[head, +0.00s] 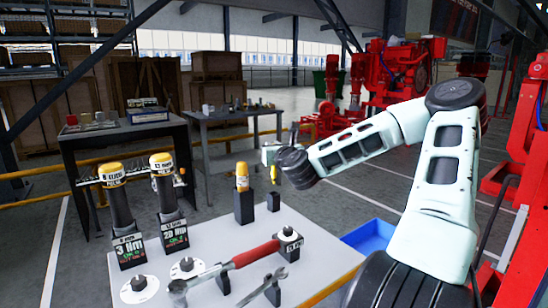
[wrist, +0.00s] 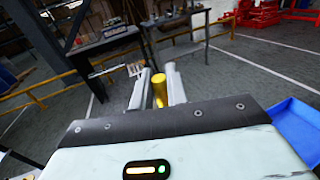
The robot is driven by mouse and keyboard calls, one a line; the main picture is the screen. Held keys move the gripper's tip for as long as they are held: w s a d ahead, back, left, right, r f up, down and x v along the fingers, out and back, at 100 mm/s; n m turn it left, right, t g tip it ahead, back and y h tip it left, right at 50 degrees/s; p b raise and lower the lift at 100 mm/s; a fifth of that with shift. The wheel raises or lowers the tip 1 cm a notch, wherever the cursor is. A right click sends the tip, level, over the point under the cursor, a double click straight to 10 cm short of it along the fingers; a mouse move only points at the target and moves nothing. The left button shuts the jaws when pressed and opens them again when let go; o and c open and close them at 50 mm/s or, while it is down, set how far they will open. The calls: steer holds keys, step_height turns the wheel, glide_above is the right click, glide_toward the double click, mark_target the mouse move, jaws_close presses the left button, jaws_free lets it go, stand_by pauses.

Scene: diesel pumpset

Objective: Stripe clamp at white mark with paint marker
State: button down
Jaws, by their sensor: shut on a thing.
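My gripper (head: 270,158) is shut on a small yellow paint marker (head: 274,174), at the far side of the light grey tool table (head: 215,248). In the wrist view the yellow marker (wrist: 160,88) stands between the two grey fingers. In the head view its lower end is above a small black holder (head: 273,201); I cannot tell whether they touch. A clamp with a white mark cannot be made out in either view.
A yellow-topped item (head: 242,177) stands in a black block on the table. Two yellow-capped torque drivers (head: 118,200) (head: 166,190), a red-handled wrench (head: 250,256) and a spanner (head: 262,286) are nearer. A blue bin (head: 368,237) lies right. Red pump machinery (head: 395,80) stands behind.

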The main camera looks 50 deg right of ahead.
steer(key=shift+r, duration=0.2)
steer(key=c, duration=2)
jaws_free()
steer(key=shift+c, duration=0.2)
jaws_close()
steer(key=shift+r+p, duration=0.75)
steer(key=shift+p, duration=0.1)
